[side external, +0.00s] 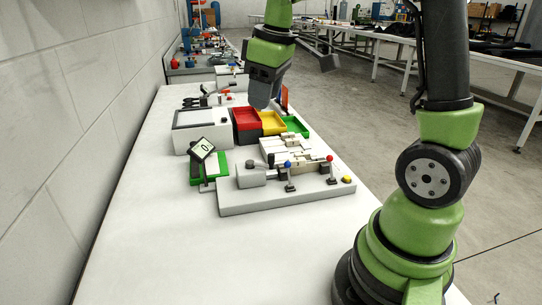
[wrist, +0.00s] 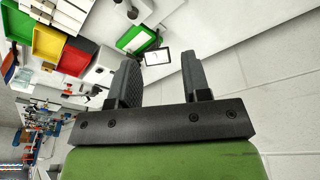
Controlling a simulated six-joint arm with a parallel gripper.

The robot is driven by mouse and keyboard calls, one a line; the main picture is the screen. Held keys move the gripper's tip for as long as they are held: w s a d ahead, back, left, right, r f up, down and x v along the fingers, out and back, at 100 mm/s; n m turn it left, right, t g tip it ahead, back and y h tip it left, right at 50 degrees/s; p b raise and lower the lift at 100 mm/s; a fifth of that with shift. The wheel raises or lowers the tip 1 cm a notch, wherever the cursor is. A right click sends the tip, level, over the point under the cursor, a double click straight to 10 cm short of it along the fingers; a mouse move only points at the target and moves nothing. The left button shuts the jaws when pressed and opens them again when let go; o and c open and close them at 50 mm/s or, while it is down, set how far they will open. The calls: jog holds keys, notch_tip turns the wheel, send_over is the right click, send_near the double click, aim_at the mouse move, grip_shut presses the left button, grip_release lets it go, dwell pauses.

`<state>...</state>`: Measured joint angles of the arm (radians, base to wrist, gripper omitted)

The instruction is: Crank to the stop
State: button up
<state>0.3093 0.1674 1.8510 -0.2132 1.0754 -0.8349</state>
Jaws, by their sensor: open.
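My gripper (side external: 262,95) is above the far part of the bench, over the coloured bins, and touches nothing that I can make out. In the wrist view its two dark fingers (wrist: 160,65) stand apart with nothing between them. A grey block with a dark round knob (side external: 250,164) and a short bar sits on a light grey board (side external: 285,197) nearer the camera; I cannot tell for sure whether this is the crank.
Red (side external: 246,125), yellow (side external: 272,123) and green (side external: 296,126) bins stand in a row beside a white box (side external: 196,138). A wall runs along the left. The near part of the white bench (side external: 165,235) is clear.

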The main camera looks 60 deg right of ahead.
aim_at(271, 154)
jog(key=w+d+f+n, duration=0.1)
jog(key=d+f, duration=0.1)
jog(key=w+d+f+n+g, duration=0.1)
jog(key=d+f, duration=0.2)
jog(key=w+d+f+n+g, duration=0.1)
jog(key=d+f, duration=0.1)
jog(key=f, duration=0.1)
jog(key=shift+w+d+f, duration=0.1)
jog(key=shift+d+f, duration=0.05)
jog(key=shift+d, duration=0.1)
notch_tip(271, 154, down, 10)
grip_shut()
